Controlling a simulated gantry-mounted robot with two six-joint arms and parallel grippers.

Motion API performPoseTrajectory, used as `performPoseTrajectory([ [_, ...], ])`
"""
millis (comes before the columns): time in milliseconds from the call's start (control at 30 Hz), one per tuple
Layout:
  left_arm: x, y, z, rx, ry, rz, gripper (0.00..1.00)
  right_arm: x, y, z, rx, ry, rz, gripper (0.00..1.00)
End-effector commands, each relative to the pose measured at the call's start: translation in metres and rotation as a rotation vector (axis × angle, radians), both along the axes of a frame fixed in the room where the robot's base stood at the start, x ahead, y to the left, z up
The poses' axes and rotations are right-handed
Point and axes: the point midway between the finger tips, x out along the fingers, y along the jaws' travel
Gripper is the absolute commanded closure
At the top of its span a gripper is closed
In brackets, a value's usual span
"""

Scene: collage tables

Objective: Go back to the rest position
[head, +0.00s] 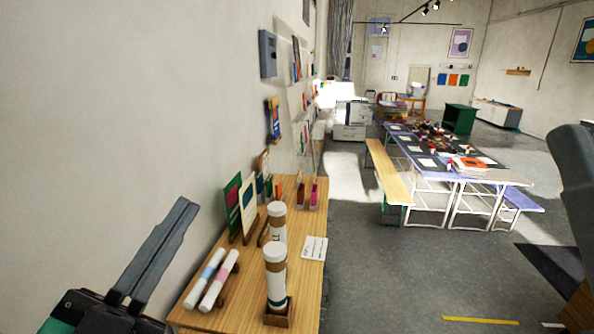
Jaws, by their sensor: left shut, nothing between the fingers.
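My left gripper (184,208) is at the lower left of the head view. Its dark fingers lie together, pointing up and to the right, with nothing held between them. It is in front of the pale wall, to the left of a wooden table (310,274), and looks clear of the things on it. My right gripper is not in view.
On the wooden table are two upright tubes (275,256), two lying rolls (212,280), a white card (314,248) and standing boards (233,204). A bench (388,170) and a long worktable (512,175) stand farther back. Grey floor (405,270) between is mostly clear.

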Motion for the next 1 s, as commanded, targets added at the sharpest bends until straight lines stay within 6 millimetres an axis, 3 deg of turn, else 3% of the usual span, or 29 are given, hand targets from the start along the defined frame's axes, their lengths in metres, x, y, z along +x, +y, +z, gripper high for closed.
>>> performPoseTrajectory([
  [33,-0.021,-0.001,0.036,-0.062,-0.076,-0.006,1.00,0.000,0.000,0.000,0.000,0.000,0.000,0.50],
  [133,-0.063,0.020,0.090,-0.254,-0.199,-0.009,1.00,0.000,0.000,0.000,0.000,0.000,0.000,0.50],
  [200,-0.080,0.043,0.098,-0.422,-0.224,-0.029,1.00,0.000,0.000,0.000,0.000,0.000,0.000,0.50],
  [267,-0.080,0.052,0.099,-0.558,-0.204,-0.098,1.00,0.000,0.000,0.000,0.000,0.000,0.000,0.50],
  [333,-0.079,0.050,0.144,-0.589,-0.193,-0.132,1.00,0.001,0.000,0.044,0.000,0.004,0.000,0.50],
  [633,-0.078,0.050,0.266,-0.585,-0.188,-0.129,1.00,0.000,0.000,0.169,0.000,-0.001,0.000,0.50],
  [700,-0.077,0.050,0.284,-0.585,-0.187,-0.128,1.00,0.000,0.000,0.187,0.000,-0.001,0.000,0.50],
  [800,-0.077,0.050,0.297,-0.585,-0.186,-0.129,1.00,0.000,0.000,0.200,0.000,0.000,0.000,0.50],
  [1000,-0.077,0.050,0.294,-0.584,-0.186,-0.128,1.00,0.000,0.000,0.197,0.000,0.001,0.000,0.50],
])
